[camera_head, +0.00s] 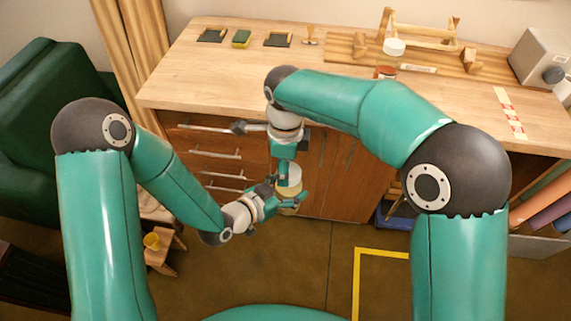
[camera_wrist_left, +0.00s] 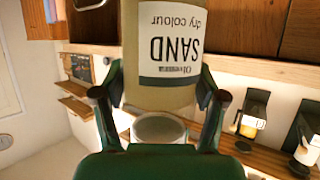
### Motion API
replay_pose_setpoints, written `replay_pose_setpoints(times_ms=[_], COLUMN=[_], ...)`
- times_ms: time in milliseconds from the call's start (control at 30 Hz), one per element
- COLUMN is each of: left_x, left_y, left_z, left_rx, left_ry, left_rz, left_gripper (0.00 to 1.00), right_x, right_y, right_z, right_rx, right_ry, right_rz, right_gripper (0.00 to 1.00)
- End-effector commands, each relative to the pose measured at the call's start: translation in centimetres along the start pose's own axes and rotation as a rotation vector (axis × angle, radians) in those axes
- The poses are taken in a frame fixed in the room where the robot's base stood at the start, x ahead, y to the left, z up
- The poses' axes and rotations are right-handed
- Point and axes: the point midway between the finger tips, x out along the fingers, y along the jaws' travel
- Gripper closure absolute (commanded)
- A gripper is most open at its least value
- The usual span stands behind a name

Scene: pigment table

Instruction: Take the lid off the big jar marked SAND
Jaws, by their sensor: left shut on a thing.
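The SAND jar (camera_wrist_left: 165,50) fills the upper middle of the left wrist view, its white label (camera_wrist_left: 172,44) upside down there. My left gripper (camera_wrist_left: 160,105) is shut on the jar, a finger on each side. In the head view the pale jar (camera_head: 289,187) is held in the air before the cabinet front, with my left gripper (camera_head: 284,198) around it. My right gripper (camera_head: 289,160) points down just over its top; its fingers are largely hidden, so I cannot tell whether they touch the lid. I cannot make out the lid clearly.
The wooden worktop (camera_head: 215,75) behind carries dark trays, a green block (camera_head: 241,38), a white pot (camera_head: 394,47), a wooden rack and a grey box (camera_head: 541,58). A small stool (camera_head: 164,254) with a yellow cup (camera_head: 152,241) stands at lower left. The floor in front is clear.

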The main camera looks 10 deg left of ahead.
Motion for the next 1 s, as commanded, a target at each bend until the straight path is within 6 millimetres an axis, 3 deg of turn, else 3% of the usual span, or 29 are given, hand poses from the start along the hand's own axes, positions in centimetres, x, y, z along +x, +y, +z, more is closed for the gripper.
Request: replay_pose_setpoints(times_ms=[133, 267, 1000], left_x=[-0.16, -0.18, -0.17], left_y=[0.39, 0.44, 0.57], left_z=[-0.19, -0.20, -0.23], left_rx=[0.007, 0.008, 0.012], left_ry=[0.006, 0.006, 0.006], left_rz=[0.011, 0.012, 0.014], left_gripper=[1.00, 1.00, 1.00], right_x=[0.05, 0.02, -0.07], right_y=[-0.48, -0.32, 0.37], right_z=[-0.18, -0.19, -0.99], right_rx=[-0.127, -0.382, -2.072], right_ry=[0.000, 0.001, 0.012], right_rz=[-0.015, -0.015, -0.012], right_gripper=[0.84, 0.84, 0.84])
